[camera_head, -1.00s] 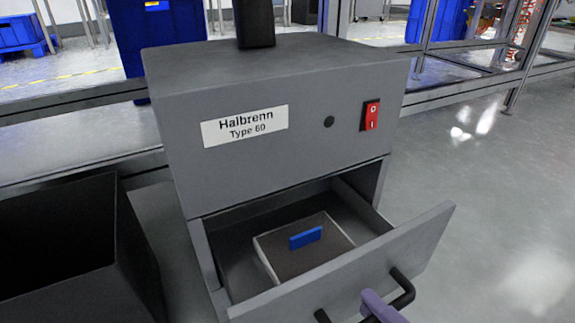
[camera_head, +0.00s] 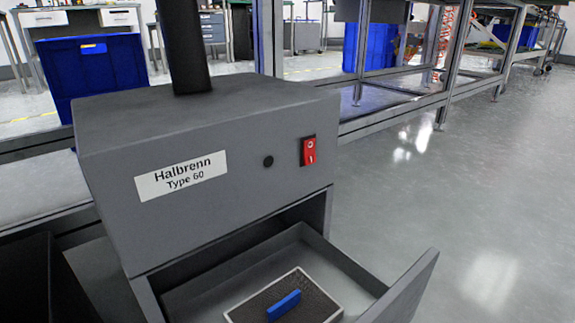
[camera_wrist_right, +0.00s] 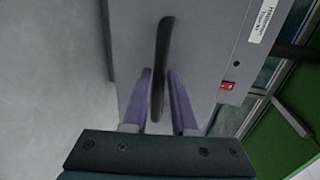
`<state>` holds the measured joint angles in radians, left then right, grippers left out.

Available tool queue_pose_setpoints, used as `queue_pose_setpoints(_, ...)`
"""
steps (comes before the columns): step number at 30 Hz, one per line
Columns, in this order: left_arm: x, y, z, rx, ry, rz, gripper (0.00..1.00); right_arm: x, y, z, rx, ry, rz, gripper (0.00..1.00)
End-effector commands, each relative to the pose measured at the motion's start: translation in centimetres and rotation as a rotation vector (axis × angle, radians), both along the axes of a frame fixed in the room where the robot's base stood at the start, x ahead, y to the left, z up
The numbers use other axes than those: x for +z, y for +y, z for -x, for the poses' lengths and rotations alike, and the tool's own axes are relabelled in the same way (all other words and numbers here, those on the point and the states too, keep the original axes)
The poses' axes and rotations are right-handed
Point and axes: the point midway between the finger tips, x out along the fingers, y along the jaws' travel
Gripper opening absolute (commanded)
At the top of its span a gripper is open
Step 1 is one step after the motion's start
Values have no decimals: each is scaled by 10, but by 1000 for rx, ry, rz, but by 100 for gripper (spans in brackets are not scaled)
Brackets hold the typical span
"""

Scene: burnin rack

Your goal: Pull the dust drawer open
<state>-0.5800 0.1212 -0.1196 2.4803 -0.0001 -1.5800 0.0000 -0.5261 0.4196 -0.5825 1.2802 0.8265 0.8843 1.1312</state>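The grey Halbrenn Type 60 cabinet (camera_head: 230,190) fills the left and middle of the head view. Its dust drawer (camera_head: 350,262) stands well out of the housing at the lower front. In the drawer lies a dark, light-rimmed insert (camera_head: 262,304) with a blue grip (camera_head: 284,305). In the right wrist view the drawer's black handle (camera_wrist_right: 164,45) runs between the purple fingers of my right gripper (camera_wrist_right: 160,80), which sit close on both its sides, shut on it. The handle is below the head view's frame. My left gripper is in neither view.
A red switch (camera_head: 308,151) is on the cabinet front and a black pipe (camera_head: 183,45) rises from its top. A dark open bin (camera_head: 30,285) stands at the lower left. Metal frames (camera_head: 390,124) stand behind. The floor (camera_head: 480,220) to the right is clear.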

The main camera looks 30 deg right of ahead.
Motion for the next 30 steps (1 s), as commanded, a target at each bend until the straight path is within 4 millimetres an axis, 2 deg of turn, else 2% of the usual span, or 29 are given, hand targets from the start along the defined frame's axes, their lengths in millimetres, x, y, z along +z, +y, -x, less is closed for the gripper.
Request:
queue_pose_setpoints(1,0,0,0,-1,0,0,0,0,0,0,0,1,0,33)
queue_pose_setpoints(5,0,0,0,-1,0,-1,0,-1,0,0,0,3,0,47)
queue_pose_setpoints(14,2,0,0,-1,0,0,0,0,-1,4,-1,6,1,47)
queue_pose_setpoints(17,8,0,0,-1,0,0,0,3,-2,17,0,9,3,47)
queue_pose_setpoints(27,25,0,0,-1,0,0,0,17,-6,81,0,8,1,47)
queue_pose_setpoints(30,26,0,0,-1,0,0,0,19,-7,91,0,6,0,47)
